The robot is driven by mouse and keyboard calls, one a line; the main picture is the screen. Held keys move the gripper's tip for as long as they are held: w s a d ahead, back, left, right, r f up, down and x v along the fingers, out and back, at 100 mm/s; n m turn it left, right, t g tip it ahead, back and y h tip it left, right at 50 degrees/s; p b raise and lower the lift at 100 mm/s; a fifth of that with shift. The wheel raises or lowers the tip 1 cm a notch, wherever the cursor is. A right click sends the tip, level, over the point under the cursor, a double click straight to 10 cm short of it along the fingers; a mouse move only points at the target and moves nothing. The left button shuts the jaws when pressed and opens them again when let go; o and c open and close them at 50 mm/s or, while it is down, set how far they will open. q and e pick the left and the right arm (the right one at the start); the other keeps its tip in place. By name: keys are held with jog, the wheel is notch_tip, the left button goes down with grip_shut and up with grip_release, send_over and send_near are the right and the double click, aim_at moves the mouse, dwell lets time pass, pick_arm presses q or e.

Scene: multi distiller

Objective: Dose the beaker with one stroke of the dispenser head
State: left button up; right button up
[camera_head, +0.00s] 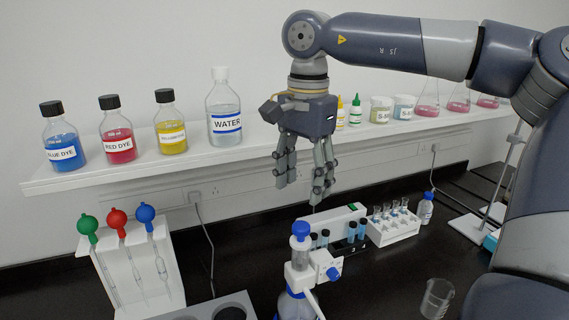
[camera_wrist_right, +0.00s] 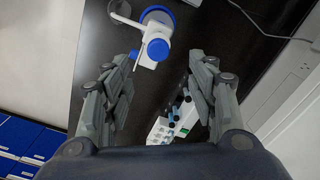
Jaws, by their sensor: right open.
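The dispenser head (camera_head: 301,262) is white with a blue cap on top and a blue knob at its side, on a bottle with a blue collar at the bottom centre of the head view. In the right wrist view, the dispenser head (camera_wrist_right: 153,33) shows beyond and between my fingers. A clear glass beaker (camera_head: 437,298) stands on the dark bench at the lower right of the head view, apart from the dispenser. My right gripper (camera_head: 302,192) is open and empty, pointing down above and behind the dispenser head; it also shows in the right wrist view (camera_wrist_right: 162,92). My left gripper is not in view.
A white shelf (camera_head: 260,156) with dye bottles, a water bottle (camera_head: 224,110) and flasks runs behind my gripper. A pipette stand (camera_head: 165,262) is at left. Vial racks (camera_head: 392,228) stand behind the dispenser. Dark bench is bare between dispenser and beaker.

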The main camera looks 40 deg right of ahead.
aim_at(302, 224)
jog(key=shift+f, duration=0.25)
notch_tip(302, 224, down, 10)
jog(key=shift+p, duration=1.15)
jog(key=shift+s, duration=0.1)
jog(key=c, duration=1.2)
